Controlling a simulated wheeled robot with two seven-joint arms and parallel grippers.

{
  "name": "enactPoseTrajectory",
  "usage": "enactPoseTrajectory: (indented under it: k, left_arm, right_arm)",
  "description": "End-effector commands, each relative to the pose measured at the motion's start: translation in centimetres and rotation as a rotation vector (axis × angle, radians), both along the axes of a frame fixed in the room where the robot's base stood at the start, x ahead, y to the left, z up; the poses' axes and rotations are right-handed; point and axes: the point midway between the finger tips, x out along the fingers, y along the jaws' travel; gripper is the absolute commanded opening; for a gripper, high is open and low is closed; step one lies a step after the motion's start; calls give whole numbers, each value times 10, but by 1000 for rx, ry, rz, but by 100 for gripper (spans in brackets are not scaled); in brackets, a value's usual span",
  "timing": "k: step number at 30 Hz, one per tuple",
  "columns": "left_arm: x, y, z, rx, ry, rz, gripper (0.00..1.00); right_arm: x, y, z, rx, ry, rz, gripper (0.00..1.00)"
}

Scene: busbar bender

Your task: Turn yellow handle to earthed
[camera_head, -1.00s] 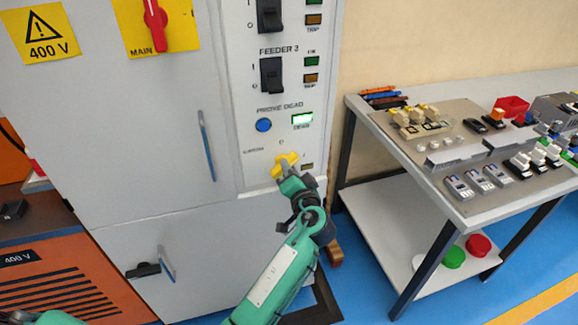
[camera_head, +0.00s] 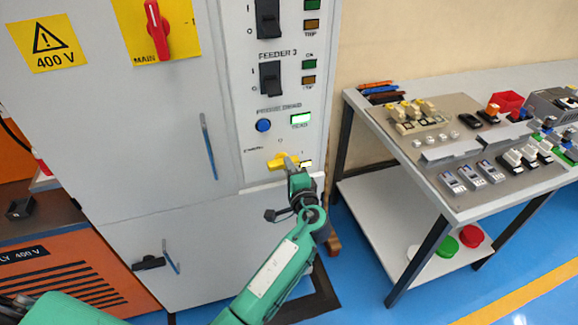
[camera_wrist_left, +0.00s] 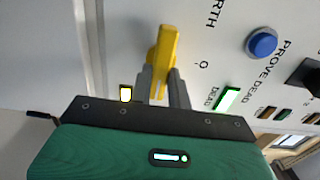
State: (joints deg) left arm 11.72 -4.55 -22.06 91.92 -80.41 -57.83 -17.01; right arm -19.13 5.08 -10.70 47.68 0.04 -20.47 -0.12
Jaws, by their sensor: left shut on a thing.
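The yellow handle (camera_head: 279,161) is on the lower part of the grey panel, below the blue button. In the head view it lies about level, across the panel. It also shows in the left wrist view (camera_wrist_left: 163,55), between grey fingers. My left gripper (camera_head: 291,163) is shut on the handle; the fingers (camera_wrist_left: 161,85) stand on both sides of it. A small indicator (camera_wrist_left: 125,93) beside the handle glows yellow-white. Part of the label "EARTH" is readable in the wrist view. My right gripper is not in view.
The blue button (camera_head: 264,125) and a lit green "DEAD" lamp (camera_head: 301,119) sit above the handle. Black feeder switches (camera_head: 271,78) are higher up. A parts table (camera_head: 440,200) stands at the right. An orange 400 V unit (camera_head: 60,280) is at the left.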

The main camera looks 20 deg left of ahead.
Motion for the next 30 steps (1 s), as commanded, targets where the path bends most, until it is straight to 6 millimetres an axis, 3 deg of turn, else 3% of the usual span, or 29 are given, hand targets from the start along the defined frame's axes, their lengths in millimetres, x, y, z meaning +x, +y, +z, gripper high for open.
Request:
enactPoseTrajectory:
  k: [15, 16, 19, 30]
  left_arm:
    - [0, -1, -1, 16, 12, -3, 0]
    - [0, -1, -1, 16, 12, -3, 22]
    - [0, -1, -1, 16, 12, -2, 40]
    - [-5, -4, -2, 14, 11, -2, 40]
  right_arm:
    - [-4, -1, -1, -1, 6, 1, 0]
    - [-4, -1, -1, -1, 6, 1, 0]
    - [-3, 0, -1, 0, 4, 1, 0]
    - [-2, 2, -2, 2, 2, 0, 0]
